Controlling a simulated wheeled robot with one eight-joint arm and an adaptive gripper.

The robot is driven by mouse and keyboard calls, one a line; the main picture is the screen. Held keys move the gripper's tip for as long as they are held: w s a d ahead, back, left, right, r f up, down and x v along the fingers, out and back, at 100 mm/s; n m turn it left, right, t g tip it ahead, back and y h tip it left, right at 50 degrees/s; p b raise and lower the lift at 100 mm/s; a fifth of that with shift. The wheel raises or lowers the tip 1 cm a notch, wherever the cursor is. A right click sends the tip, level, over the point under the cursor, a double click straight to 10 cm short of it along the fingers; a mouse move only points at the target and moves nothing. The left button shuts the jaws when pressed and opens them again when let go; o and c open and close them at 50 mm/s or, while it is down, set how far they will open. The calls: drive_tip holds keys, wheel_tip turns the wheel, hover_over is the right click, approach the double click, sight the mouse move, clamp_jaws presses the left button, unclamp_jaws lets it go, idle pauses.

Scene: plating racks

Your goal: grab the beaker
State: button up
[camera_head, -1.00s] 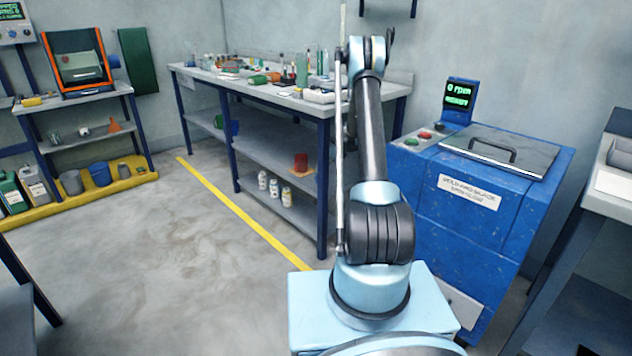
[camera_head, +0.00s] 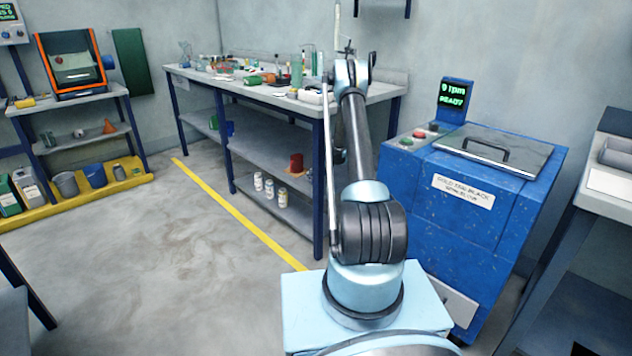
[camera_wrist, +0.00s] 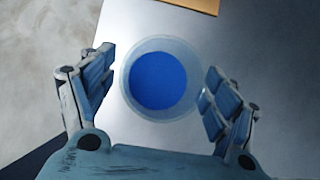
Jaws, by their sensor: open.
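In the wrist view, a round, clear-walled beaker (camera_wrist: 158,82) with a blue inside is seen from above. It stands on a pale grey surface between the two fingers of my gripper (camera_wrist: 161,70). The gripper is open, with one finger on each side of the beaker. The left finger is close to the rim, and the right fingers overlap the rim's edge in the picture. I cannot tell whether they touch it. In the head view, my arm hides part of the bench, and I cannot make out the gripper or this beaker clearly.
An orange-tan flat item (camera_wrist: 195,4) lies at the top of the wrist view. The surface ends at the left, with floor beyond. In the head view, a long bench (camera_head: 240,88) holds glassware and bottles. A blue machine (camera_head: 455,215) stands to the right.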

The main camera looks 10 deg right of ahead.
drive_tip(key=shift+w+a+f, duration=0.15)
drive_tip(key=shift+w+f, duration=0.05)
drive_tip(key=shift+f, duration=0.25)
drive_tip(key=c, duration=1.2)
drive_tip(key=shift+c, duration=0.2)
drive_tip(key=shift+r, duration=0.15)
